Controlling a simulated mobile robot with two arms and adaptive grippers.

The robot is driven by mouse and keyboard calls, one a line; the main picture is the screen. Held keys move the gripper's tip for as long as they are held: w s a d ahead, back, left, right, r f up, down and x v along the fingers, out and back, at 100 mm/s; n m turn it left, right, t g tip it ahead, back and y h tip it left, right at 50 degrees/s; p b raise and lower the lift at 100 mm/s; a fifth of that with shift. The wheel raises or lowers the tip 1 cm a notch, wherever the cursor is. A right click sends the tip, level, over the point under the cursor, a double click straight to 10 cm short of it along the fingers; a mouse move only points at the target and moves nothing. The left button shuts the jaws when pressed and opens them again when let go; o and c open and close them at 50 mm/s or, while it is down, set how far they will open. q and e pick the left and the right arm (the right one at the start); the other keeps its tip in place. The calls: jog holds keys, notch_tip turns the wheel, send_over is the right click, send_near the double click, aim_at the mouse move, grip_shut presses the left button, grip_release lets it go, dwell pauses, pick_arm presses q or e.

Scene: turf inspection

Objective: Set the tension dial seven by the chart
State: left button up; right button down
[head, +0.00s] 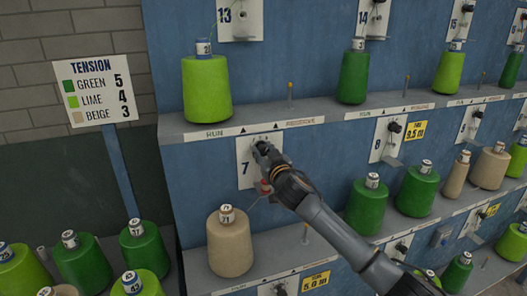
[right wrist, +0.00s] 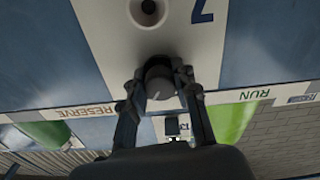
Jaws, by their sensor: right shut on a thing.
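The white plate numbered 7 (head: 243,171) is on the blue panel. Its dark dial (right wrist: 160,82) shows between my fingers in the right wrist view, with a pale mark on its face. My right gripper (head: 264,151) is shut on the dial; the fingers (right wrist: 158,84) lie on either side of it. The tension chart (head: 95,90) reads green 5, lime 4, beige 3. A beige cone (head: 229,243) stands below plate 7. My left gripper is out of view.
A lime cone (head: 206,90) stands on the ledge (head: 190,126) above plate 7. Plate 8 (head: 385,140) and green cones (head: 367,208) are to the right. More cones (head: 83,262) stand at lower left. A small red part (head: 265,187) sits beside my gripper.

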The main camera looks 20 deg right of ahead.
jog(key=n+p, duration=0.1)
jog(key=n, duration=0.2)
jog(key=shift+r+n, duration=0.1)
jog(key=shift+n, duration=0.2)
jog(key=shift+n+p, duration=0.35)
jog(key=shift+n, duration=1.25)
jog(key=c, duration=1)
grip_release()
jog(key=s, duration=1.2)
jog(key=shift+d, duration=0.2)
